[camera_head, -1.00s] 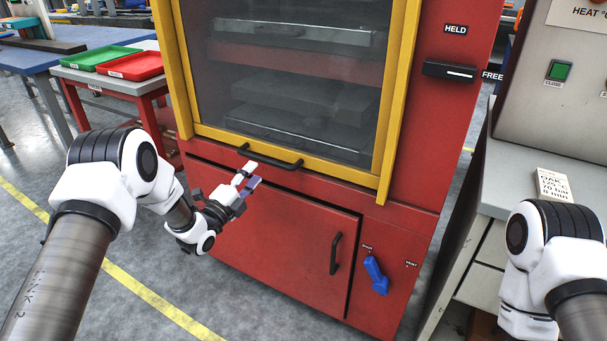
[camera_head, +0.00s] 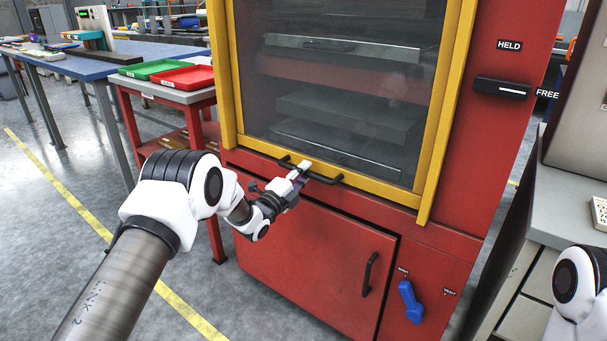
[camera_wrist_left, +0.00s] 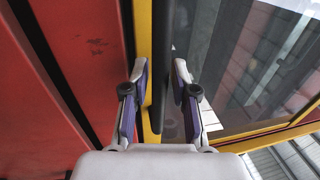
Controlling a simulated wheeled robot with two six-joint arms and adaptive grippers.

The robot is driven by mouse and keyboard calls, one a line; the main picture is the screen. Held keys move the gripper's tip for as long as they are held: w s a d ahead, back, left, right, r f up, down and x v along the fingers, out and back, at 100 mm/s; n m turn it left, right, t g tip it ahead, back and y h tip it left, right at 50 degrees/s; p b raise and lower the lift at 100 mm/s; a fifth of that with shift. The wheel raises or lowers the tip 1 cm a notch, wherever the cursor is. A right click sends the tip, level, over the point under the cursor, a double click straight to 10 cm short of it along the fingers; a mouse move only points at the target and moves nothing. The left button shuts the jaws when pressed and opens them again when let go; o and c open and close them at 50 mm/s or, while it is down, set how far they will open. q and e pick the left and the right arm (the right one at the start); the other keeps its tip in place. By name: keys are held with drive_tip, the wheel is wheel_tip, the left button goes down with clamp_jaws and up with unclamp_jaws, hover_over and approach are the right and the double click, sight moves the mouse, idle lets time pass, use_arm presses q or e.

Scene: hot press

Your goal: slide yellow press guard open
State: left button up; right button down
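The yellow press guard (camera_head: 434,130) is a yellow frame with a clear window on the front of the red press (camera_head: 505,130). It looks down, covering the press opening. Its black bar handle (camera_head: 328,180) runs along the bottom rail. My left gripper (camera_head: 301,171) is at the handle, left of its middle. In the left wrist view the handle (camera_wrist_left: 163,45) passes between the two open fingers of the left gripper (camera_wrist_left: 162,78), with a small gap showing beside it. My right gripper is out of view.
A label HELD (camera_head: 509,45) sits above a black slot with a white mark (camera_head: 502,88), near a label FREE. Below are a red door with a black handle (camera_head: 369,274) and a blue lever (camera_head: 410,302). A grey bench (camera_head: 565,205) stands close at right.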

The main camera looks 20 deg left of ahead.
use_arm(q)
clamp_jaws()
drive_tip(key=shift+r, duration=0.15)
drive_tip(key=shift+r, duration=0.3)
wheel_tip(320, 180, up, 48)
drive_tip(key=p, duration=1.9)
drive_tip(key=shift+p, duration=0.35)
drive_tip(key=shift+r, duration=0.1)
drive_tip(key=o, duration=0.6)
unclamp_jaws()
